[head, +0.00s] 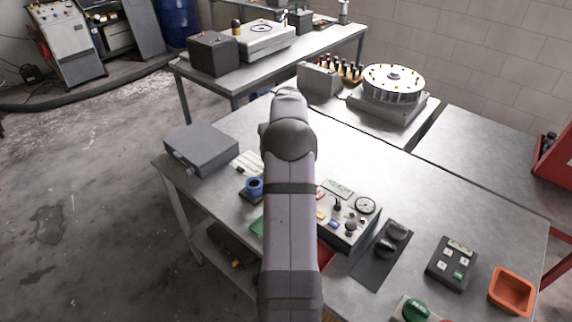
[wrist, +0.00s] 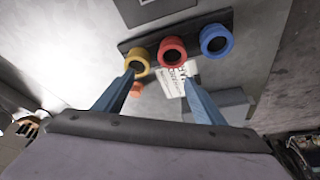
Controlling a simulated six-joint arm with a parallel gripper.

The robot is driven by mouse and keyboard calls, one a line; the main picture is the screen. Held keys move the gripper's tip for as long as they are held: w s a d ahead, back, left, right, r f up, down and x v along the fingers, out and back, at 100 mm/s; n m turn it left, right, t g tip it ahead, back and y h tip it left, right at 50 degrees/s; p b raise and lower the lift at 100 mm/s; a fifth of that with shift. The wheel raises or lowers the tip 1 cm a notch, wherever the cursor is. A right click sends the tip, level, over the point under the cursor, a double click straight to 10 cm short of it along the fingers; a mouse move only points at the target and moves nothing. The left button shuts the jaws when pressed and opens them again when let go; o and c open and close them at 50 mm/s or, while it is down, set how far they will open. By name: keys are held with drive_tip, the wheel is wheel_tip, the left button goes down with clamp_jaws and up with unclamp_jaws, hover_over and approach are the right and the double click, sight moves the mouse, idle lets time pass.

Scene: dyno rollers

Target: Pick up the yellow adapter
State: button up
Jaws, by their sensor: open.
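The yellow adapter (wrist: 137,64) is a ring-like piece with a dark hole, at the left end of a dark rack (wrist: 205,22) in the wrist view. A red adapter (wrist: 172,50) and a blue adapter (wrist: 215,40) sit to its right on the same rack. My gripper (wrist: 159,77) is open and empty. Its left fingertip overlaps the lower edge of the yellow adapter in the picture; I cannot tell whether they touch. In the head view the blue adapter (head: 254,186) shows beside my arm, which hides the yellow and red ones and my gripper.
A grey box (head: 200,149) stands at the bench's left end. A control panel (head: 350,212) with knobs and a gauge is right of my arm. A printed white card (wrist: 174,82) and a small orange thing (wrist: 136,89) lie near the rack. The bench is clear toward the back right.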

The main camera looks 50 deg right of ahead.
drive_tip(key=d+f, duration=0.1)
drive_tip(key=d+f+p, duration=0.1)
drive_tip(key=d, duration=0.1)
drive_tip(key=s+d+f+p, duration=0.1)
drive_tip(key=d, duration=0.1)
drive_tip(key=shift+p+x, duration=0.9)
drive_tip(key=shift+x, duration=1.15)
drive_tip(key=shift+w, duration=0.15)
drive_tip(key=shift+c, duration=0.6)
drive_tip(key=c, duration=1.1)
